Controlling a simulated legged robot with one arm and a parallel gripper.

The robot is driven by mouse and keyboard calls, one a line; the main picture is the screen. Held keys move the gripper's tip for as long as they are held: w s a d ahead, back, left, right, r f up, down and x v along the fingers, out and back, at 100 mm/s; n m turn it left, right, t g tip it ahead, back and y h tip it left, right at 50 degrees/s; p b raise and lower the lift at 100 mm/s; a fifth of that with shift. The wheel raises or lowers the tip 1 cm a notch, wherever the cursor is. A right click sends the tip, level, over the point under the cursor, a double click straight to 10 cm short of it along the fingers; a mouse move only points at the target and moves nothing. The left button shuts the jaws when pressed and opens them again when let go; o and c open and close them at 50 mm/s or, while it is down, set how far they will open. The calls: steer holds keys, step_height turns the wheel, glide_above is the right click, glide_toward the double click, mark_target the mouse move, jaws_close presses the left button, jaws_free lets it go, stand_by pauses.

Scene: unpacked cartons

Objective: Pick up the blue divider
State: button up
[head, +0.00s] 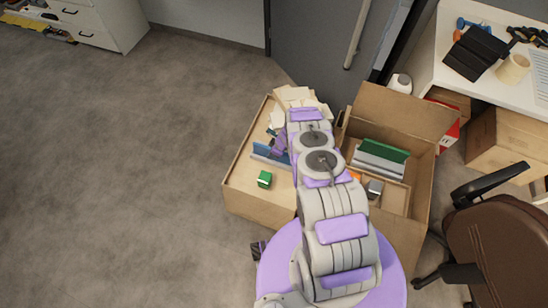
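The blue divider (266,151) lies in the left carton (258,209), partly covered by my arm at its right end. My gripper (278,146) reaches down into that carton at the divider's right end. It is small and partly hidden by my own arm. I cannot tell whether its fingers are apart or closed, or whether they touch the divider.
A green block (264,180) sits in front of the divider, with papers (296,98) behind. The open right carton (427,190) holds a green divider (385,150) and grey items. A desk (500,80) and a brown chair (505,245) stand right. Floor at left is clear.

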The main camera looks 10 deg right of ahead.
jaws_close()
stand_by(0.5)
step_height(320, 180, up, 10)
steer(key=p, duration=0.5)
stand_by(0.3)
